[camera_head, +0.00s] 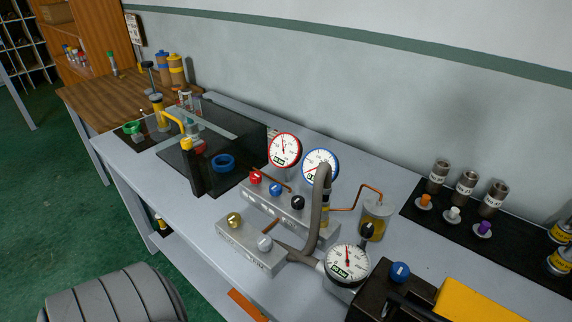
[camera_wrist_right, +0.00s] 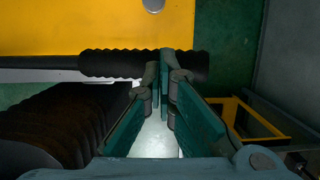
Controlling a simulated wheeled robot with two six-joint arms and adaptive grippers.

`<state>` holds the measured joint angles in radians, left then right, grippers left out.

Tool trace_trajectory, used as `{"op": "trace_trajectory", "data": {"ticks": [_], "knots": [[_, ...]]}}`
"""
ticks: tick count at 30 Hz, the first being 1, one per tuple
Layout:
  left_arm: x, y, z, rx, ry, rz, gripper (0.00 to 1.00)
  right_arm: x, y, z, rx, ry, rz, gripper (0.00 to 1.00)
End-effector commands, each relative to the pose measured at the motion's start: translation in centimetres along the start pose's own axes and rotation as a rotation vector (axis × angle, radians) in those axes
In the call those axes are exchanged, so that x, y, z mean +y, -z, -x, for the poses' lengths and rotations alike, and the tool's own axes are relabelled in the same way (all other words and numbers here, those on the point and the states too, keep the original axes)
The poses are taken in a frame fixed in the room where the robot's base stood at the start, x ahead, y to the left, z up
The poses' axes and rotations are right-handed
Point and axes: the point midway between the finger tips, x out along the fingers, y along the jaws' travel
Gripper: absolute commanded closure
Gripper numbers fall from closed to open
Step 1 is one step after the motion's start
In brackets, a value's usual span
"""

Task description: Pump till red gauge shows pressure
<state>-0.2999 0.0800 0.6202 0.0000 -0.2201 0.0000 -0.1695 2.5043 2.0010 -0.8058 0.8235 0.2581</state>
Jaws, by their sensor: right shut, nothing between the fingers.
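The red-rimmed gauge (camera_head: 284,150) stands on a metal valve block (camera_head: 290,215) in the head view; its needle points roughly upward, the numbers too small to read. A blue-rimmed gauge (camera_head: 320,166) is to its right. A third, grey-rimmed gauge (camera_head: 347,262) sits by the black pump body (camera_head: 385,295) at the lower right. In the right wrist view, my right gripper (camera_wrist_right: 166,75) is shut and empty, its tips at a black ribbed handle (camera_wrist_right: 110,64) in front of a yellow surface (camera_wrist_right: 100,25). I cannot tell whether they touch. My left gripper is out of view.
Red, blue and black knobs sit on the valve block. A lower block (camera_head: 250,245) carries brass and silver knobs. A thick grey hose (camera_head: 320,205) arches between. Black mats with fittings lie on the bench at left and right. The bench front (camera_head: 180,215) is fairly clear.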

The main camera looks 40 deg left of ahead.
Motion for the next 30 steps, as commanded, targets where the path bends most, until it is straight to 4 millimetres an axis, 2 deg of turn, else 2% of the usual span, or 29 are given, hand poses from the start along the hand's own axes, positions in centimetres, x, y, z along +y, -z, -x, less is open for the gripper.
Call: {"op": "trace_trajectory", "data": {"ticks": [8, 16, 20, 24, 27, 30], "knots": [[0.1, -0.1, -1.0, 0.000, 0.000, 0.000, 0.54, -0.2, 0.2, -0.9, -0.001, 0.000, 0.000, 1.00], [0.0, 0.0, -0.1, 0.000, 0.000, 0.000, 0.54, -0.3, -0.2, 0.4, -0.002, 0.001, 0.001, 1.00], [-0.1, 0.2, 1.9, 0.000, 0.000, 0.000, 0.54, 0.1, -0.7, 2.6, -0.002, 0.002, 0.001, 1.00], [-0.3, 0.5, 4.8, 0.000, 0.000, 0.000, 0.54, 1.0, -1.6, 6.1, -0.001, 0.003, 0.001, 1.00], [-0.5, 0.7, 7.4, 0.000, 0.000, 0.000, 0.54, 1.3, -1.9, 7.6, 0.001, -0.001, 0.001, 1.00], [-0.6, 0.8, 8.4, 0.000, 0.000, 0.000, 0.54, 1.5, -2.0, 8.0, -0.001, -0.002, 0.001, 1.00]]}}
